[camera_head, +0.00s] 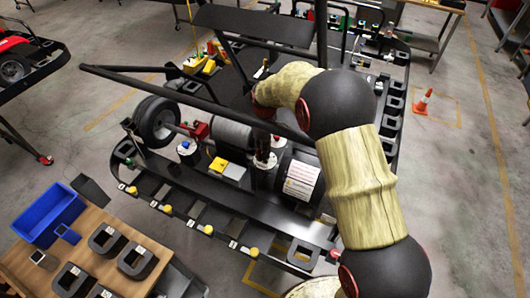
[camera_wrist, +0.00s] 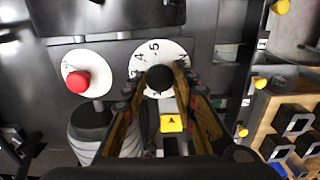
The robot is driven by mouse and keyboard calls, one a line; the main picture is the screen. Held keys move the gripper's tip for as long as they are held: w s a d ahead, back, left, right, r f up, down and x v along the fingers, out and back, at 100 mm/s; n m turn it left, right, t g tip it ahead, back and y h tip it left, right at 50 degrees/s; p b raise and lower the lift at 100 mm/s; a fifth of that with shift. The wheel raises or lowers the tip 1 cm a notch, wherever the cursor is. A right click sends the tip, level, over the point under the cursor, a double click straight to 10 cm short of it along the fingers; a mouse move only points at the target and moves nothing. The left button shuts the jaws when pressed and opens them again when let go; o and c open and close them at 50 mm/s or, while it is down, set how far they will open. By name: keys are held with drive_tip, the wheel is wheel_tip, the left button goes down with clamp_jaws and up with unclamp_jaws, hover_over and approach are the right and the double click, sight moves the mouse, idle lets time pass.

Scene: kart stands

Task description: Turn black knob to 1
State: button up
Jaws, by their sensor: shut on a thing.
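The black knob (camera_wrist: 160,78) stands in the middle of a white round dial (camera_wrist: 174,53) in the wrist view. A 5 is readable near the top of the dial, with another figure to its left. The lower part of the dial is partly covered by my fingers, and I cannot make out which figure the knob points at. My gripper (camera_wrist: 157,84) has a finger on each side of the black knob and is shut on it. In the head view my arm comes in from the right, and the knob in its grip cannot be made out.
A red knob (camera_wrist: 76,81) on its own white dial stands left of the black knob. A yellow block (camera_wrist: 171,123) shows below it. In the head view, a kart stand rail (camera_head: 190,205) with yellow knobs runs along the front. A wooden table (camera_head: 80,245) holds a blue bin (camera_head: 48,215).

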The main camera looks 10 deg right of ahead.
drive_tip(key=o, duration=1.1)
drive_tip(key=shift+o, duration=0.4)
wheel_tip(320, 180, up, 12)
